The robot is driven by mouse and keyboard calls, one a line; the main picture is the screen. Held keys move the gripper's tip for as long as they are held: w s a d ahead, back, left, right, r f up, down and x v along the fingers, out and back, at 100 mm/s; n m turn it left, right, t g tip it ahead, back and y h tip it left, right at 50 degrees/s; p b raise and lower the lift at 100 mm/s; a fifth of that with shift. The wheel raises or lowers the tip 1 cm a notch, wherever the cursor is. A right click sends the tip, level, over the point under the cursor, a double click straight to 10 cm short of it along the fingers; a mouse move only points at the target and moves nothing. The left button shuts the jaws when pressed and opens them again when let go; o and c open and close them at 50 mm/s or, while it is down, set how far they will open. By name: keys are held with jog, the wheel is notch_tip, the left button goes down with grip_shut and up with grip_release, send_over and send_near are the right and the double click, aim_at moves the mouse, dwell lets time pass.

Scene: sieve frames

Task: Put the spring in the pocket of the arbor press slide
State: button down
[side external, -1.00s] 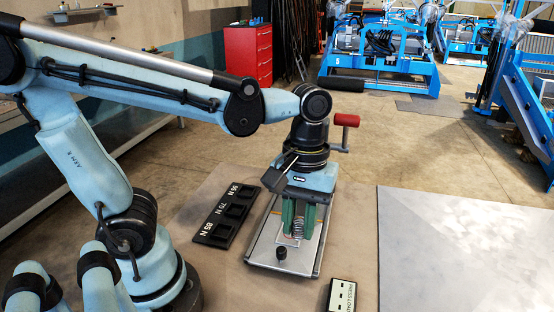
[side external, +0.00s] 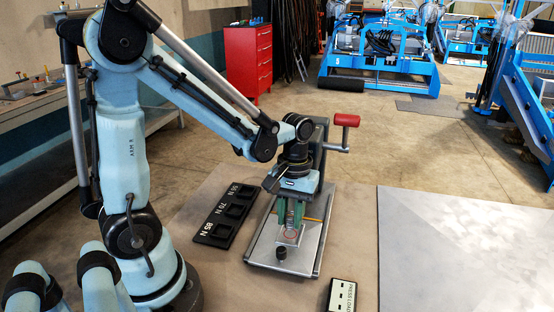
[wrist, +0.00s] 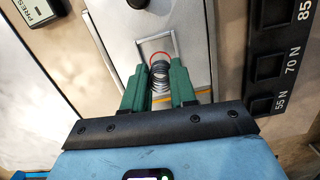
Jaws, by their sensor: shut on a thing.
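My gripper (side external: 291,222) has green fingers and points down at the arbor press slide (side external: 262,251), a grey metal plate. In the wrist view, my gripper (wrist: 160,84) is shut on the coiled spring (wrist: 160,79), which sits between the fingertips. A red ring (wrist: 159,57) shows at the spring's far end; I cannot tell whether it is part of the spring. The pocket (wrist: 155,40) shows as a pale square outline on the slide, just beyond the fingertips. I cannot tell whether the spring's lower end is inside it.
The press column with its red-handled lever (side external: 346,120) stands close behind my gripper. A black knob (side external: 281,253) rises from the slide's near end. A black tray (side external: 221,229) marked 85, 70 and 55 N lies left. The right panel is bare.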

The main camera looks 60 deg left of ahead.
aim_at(292, 217)
jog(key=shift+f, duration=0.95)
jog(key=shift+f, duration=0.1)
jog(key=c, duration=0.9)
grip_release()
jog(key=shift+w, duration=0.1)
jog(key=r+m+t, duration=0.1)
jog(key=r, duration=0.3)
jog(key=r+m+t, duration=0.1)
jog(key=r, duration=0.3)
jog(key=d+r+m+t, duration=0.1)
jog(key=r, duration=0.3)
jog(key=shift+y, duration=0.3)
jog(key=m+t, duration=0.1)
jog(key=d+m+t, duration=0.1)
jog(key=m+t, duration=0.3)
jog(key=shift+s+d+f, duration=0.35)
jog(key=shift+s+d, duration=0.05)
